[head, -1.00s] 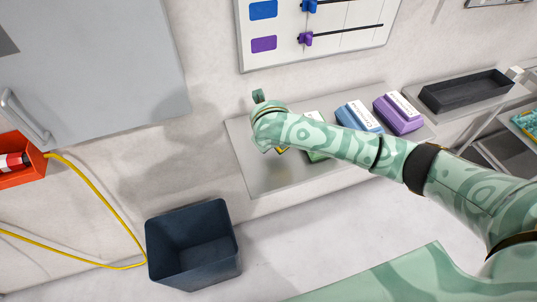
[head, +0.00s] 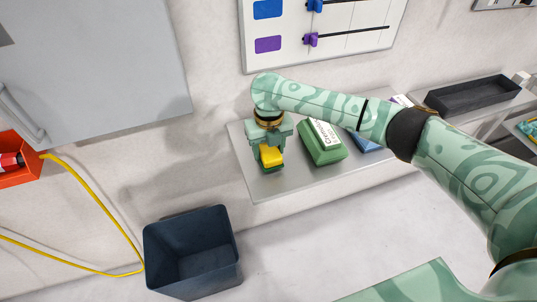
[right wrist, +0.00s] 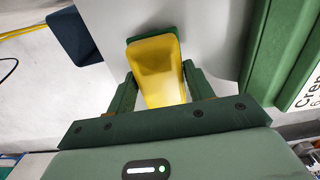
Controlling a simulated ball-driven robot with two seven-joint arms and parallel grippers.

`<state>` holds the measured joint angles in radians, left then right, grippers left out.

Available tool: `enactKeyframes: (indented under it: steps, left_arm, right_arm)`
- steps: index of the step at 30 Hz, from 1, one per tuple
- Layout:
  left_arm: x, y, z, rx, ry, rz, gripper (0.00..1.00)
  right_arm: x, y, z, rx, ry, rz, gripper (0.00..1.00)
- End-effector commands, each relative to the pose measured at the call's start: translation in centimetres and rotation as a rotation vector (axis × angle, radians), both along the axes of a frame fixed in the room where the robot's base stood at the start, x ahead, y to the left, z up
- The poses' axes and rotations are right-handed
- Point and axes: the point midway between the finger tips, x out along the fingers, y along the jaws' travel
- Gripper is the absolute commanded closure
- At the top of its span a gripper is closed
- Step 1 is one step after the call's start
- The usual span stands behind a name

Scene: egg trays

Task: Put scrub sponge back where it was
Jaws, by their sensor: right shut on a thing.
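The scrub sponge (head: 271,156) is yellow with a green layer at its far end. My right gripper (head: 268,148) is shut on it and holds it over the left part of the grey shelf (head: 252,180). In the right wrist view the sponge (right wrist: 158,68) stands between the two fingers (right wrist: 158,90), its green end pointing away from the gripper. I cannot tell whether the sponge touches the shelf. My left gripper is not in view.
A green box (head: 322,146) stands on the shelf just right of the gripper, with a blue box (head: 366,142) beyond it, partly behind my arm. A dark bin (head: 193,252) stands below left. A black tray (head: 473,95) lies farther right.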

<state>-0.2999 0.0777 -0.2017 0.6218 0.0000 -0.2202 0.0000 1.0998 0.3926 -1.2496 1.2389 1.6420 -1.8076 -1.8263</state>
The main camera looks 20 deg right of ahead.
Motion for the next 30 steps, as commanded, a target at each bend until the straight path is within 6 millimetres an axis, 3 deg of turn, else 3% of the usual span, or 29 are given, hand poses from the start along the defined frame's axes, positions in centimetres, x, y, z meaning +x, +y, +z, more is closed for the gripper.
enactKeyframes:
  steps: [1, 3, 8, 9, 11, 20, 23, 30]
  left_arm:
    - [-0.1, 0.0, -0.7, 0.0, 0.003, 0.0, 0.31]
    - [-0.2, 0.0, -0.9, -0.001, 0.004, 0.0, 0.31]
    - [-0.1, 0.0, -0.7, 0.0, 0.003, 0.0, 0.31]
    - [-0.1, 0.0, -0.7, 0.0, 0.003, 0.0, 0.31]
    - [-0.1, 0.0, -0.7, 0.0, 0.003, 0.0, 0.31]
    - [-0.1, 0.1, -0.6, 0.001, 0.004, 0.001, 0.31]
    - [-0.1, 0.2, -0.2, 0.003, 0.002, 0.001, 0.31]
    - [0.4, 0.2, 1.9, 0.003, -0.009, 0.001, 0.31]
  right_arm:
    - [0.0, 0.0, -1.4, -0.002, 0.004, 0.0, 0.66]
    - [0.0, 0.0, -2.0, 0.0, 0.002, -0.001, 0.66]
    - [0.0, 0.0, -1.9, -0.001, 0.0, 0.0, 0.69]
    - [0.0, 0.0, -1.9, -0.001, 0.0, 0.0, 0.45]
    - [0.0, 0.0, -1.9, -0.001, 0.0, 0.0, 0.29]
    - [0.0, 0.0, -1.7, -0.001, 0.0, 0.0, 0.26]
    - [0.0, -0.1, -0.8, -0.001, -0.002, 0.001, 0.26]
    - [0.1, -0.1, 4.8, -0.001, -0.006, 0.0, 0.26]
